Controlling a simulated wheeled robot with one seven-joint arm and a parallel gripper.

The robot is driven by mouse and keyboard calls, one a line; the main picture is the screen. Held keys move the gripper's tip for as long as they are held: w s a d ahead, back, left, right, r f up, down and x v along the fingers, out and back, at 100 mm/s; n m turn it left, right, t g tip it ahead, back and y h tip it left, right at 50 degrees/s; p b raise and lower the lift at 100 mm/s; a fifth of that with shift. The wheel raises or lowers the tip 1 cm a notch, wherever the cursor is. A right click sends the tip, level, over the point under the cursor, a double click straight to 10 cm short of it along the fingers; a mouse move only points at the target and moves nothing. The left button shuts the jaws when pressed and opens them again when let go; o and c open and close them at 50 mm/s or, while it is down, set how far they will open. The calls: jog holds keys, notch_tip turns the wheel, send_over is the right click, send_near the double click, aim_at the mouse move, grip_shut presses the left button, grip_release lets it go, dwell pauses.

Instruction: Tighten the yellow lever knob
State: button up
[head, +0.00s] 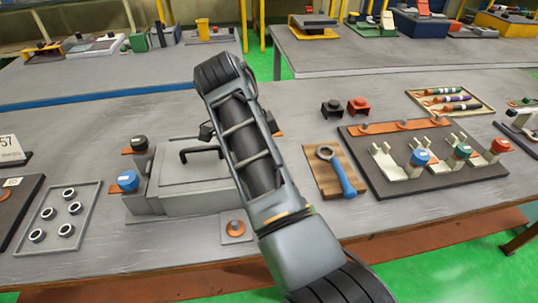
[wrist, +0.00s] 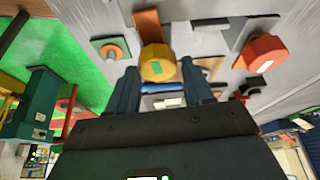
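The yellow lever knob (wrist: 157,64) shows in the wrist view, with a small green patch on its face. It lies between and just beyond the fingertips of my gripper (wrist: 165,78). The two fingers stand apart, one on each side of the knob, and I see no clear grip on it. In the head view my arm hides the yellow knob and most of my gripper. The grey fixture (head: 190,185) stands left of my arm, with a blue knob (head: 128,181) and a dark knob (head: 139,143) on its left side.
An orange-red knob (wrist: 262,52) is right of the yellow one in the wrist view. In the head view, a blue-handled ring wrench (head: 343,172) lies on a wooden board, beside a dark board (head: 455,185) with several levers. A ring tray (head: 90,195) is at left.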

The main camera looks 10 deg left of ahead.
jog(key=o, duration=0.4)
jog(key=p+v, duration=0.1)
jog(key=v, duration=0.4)
jog(key=shift+a, duration=0.1)
jog(key=shift+v, duration=1.35)
